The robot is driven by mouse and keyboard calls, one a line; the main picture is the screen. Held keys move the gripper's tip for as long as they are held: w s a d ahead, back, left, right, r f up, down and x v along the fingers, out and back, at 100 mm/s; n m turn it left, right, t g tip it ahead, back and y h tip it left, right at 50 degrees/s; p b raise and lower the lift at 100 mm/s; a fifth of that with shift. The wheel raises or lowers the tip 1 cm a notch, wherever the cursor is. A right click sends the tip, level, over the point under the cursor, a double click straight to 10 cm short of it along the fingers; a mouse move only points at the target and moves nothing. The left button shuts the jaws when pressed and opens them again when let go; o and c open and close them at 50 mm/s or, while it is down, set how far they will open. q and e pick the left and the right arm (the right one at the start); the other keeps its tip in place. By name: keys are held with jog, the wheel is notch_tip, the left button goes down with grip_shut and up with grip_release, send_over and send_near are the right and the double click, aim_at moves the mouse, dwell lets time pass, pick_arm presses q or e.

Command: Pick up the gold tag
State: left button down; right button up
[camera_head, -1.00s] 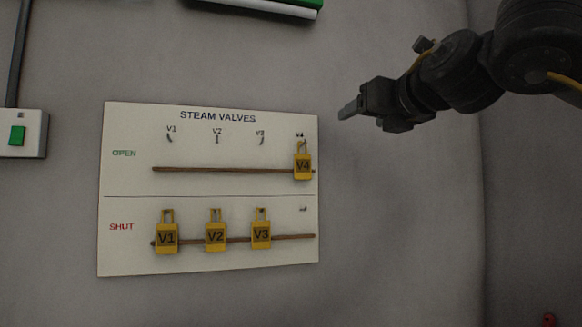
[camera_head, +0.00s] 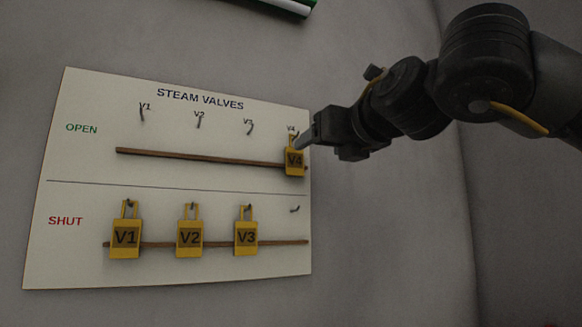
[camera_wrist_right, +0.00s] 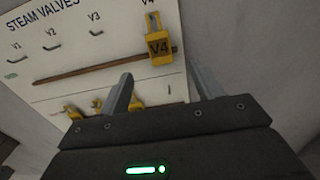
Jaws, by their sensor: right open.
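A gold tag marked V4 (camera_head: 294,168) hangs from its hook in the OPEN row at the board's right end. It also shows in the right wrist view (camera_wrist_right: 158,50), upright with a loop at its top. Gold tags V1 (camera_head: 125,250), V2 (camera_head: 189,250) and V3 (camera_head: 246,250) hang in the SHUT row. My right gripper (camera_head: 303,141) is at V4's upper right and overlaps its loop in the head view. In the right wrist view my right gripper (camera_wrist_right: 158,70) is open and empty, with V4 beyond the gap between its fingers. My left gripper is out of view.
The white STEAM VALVES board (camera_head: 75,180) is on a grey wall. A brown rail (camera_head: 200,157) crosses each row. Bare hooks V1, V2 and V3 stand in the OPEN row, and one bare hook (camera_head: 295,209) is in the SHUT row below V4.

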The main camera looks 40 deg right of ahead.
jog(key=p, duration=0.1)
send_near(295, 155)
jog(key=w, duration=0.2)
jog(key=w+p, duration=0.1)
jog(key=w+d+p, duration=0.1)
jog(key=p, duration=0.1)
jog(key=shift+w+d+r, duration=0.2)
jog(key=shift+w+r, duration=0.05)
jog(key=shift+r, duration=0.1)
jog(key=x, duration=0.1)
jog(key=p+x, duration=0.1)
jog(key=x, duration=0.1)
jog(key=shift+w+f, duration=0.25)
jog(key=shift+f, duration=0.15)
jog(key=shift+s+r, duration=0.1)
jog(key=shift+s, duration=0.2)
jog(key=shift+c, duration=0.3)
jog(key=shift+a, duration=0.1)
jog(key=shift+c, duration=1.2)
jog(key=c, duration=0.7)
